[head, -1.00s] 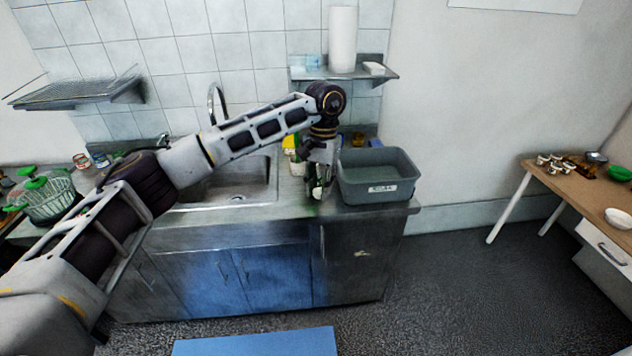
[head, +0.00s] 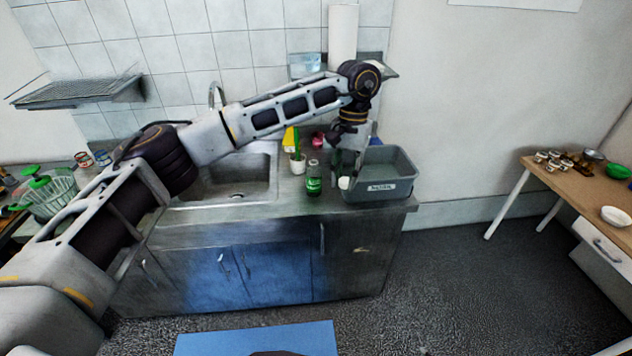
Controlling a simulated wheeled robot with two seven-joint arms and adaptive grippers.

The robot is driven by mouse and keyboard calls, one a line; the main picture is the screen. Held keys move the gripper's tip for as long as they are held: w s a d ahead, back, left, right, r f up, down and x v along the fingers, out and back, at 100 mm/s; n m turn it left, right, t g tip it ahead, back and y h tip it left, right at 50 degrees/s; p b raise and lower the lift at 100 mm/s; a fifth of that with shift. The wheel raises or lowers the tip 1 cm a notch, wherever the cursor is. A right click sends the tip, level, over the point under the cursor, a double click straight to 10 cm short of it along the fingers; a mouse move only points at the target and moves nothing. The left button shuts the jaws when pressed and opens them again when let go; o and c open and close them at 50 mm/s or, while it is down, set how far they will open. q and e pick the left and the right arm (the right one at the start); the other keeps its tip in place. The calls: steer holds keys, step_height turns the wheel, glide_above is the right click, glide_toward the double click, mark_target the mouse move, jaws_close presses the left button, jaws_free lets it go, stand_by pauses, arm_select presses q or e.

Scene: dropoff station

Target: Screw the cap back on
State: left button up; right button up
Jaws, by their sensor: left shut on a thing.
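My left gripper (head: 345,174) comes down from above, just right of the bottle and in front of the grey bin's left side. It is shut on a small white round thing, which looks like the cap (head: 344,183). The cap is apart from the bottle. The fingers are small and dark here, so their exact grip is hard to see. My right gripper is not in view.
The grey bin (head: 385,192) with a label stands at the counter's right end. The sink (head: 238,190) is left of the bottle. A white cup with green bristles (head: 298,164) and a pink item (head: 318,139) stand behind it. A shelf with a paper roll (head: 342,38) hangs above.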

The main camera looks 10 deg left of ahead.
arm_select(q)
steer(key=shift+s+d+f+n+h, duration=0.25)
steer(key=shift+s+d+n, duration=0.3)
steer(key=shift+n, duration=1.1)
steer(key=shift+s+d+f+n+h, duration=0.25)
steer(key=shift+s+d+n, duration=0.25)
steer(key=shift+n, duration=1.2)
steer(key=shift+s+d+f+n+h, duration=0.15)
steer(key=shift+s+d+n+h, duration=0.3)
steer(key=shift+n, duration=1.2)
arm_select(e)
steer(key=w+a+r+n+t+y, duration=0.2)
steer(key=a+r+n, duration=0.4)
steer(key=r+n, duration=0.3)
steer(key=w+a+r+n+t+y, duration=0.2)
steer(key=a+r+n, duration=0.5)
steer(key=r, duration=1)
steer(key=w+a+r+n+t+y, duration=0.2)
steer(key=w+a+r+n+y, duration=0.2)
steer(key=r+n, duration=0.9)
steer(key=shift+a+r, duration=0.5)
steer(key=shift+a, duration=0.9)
arm_select(q)
steer(key=shift+d+n, duration=0.15)
steer(key=shift+n, duration=0.15)
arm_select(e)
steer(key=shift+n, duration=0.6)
